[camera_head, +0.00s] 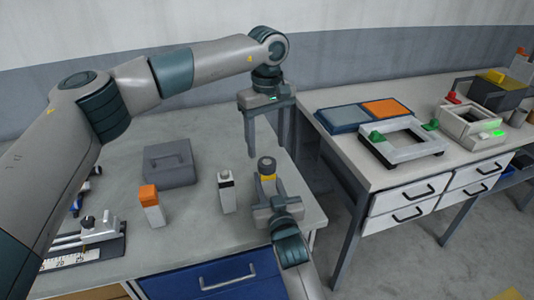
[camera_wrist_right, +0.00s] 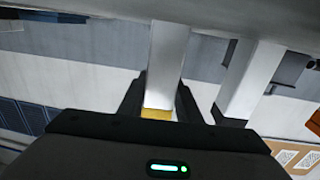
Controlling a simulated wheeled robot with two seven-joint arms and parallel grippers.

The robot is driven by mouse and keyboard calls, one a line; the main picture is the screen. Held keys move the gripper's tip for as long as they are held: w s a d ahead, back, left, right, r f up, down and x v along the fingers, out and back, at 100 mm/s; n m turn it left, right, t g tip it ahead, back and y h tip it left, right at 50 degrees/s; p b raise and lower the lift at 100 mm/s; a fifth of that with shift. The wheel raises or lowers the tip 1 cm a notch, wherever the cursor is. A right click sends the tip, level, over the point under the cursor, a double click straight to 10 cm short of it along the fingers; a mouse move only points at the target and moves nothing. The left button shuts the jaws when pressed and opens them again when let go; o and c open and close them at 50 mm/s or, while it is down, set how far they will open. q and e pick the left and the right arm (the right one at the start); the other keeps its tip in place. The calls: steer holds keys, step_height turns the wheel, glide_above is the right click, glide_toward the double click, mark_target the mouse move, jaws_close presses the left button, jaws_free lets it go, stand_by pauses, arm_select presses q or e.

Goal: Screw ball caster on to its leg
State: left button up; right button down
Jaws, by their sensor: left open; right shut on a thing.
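My right gripper (camera_head: 267,190) points up from the lower part of the head view. It is shut on a small upright piece (camera_head: 266,166) with a dark round top and a yellow band. I cannot tell if this piece is the ball caster, its leg or both. Its yellow part (camera_wrist_right: 157,113) shows between the dark fingers in the right wrist view, where a pale post shows above it. My left gripper (camera_head: 268,146) points down with its fingers apart. In the head view it appears just above the held piece; contact cannot be told.
A white block with a dark top (camera_head: 226,192) and one with an orange top (camera_head: 151,207) stand on the grey table (camera_head: 190,240). A grey box (camera_head: 169,164) sits behind them. A ruler fixture (camera_head: 88,240) lies at left. A second table (camera_head: 362,165) with frames stands at right.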

arm_select(q)
step_height(320, 180, up, 6)
stand_by(0.4)
arm_select(e)
steer(key=c, duration=1.2)
jaws_free()
steer(key=shift+s, duration=0.1)
steer(key=shift+s+d+f, duration=0.1)
steer(key=shift+s+d, duration=0.05)
steer(key=shift+s, duration=0.35)
arm_select(q)
step_height(320, 180, down, 3)
steer(key=b, duration=0.2)
steer(key=shift+r+b, duration=0.1)
steer(key=shift+b, duration=0.25)
arm_select(e)
steer(key=v, duration=1.6)
steer(key=shift+s, duration=0.2)
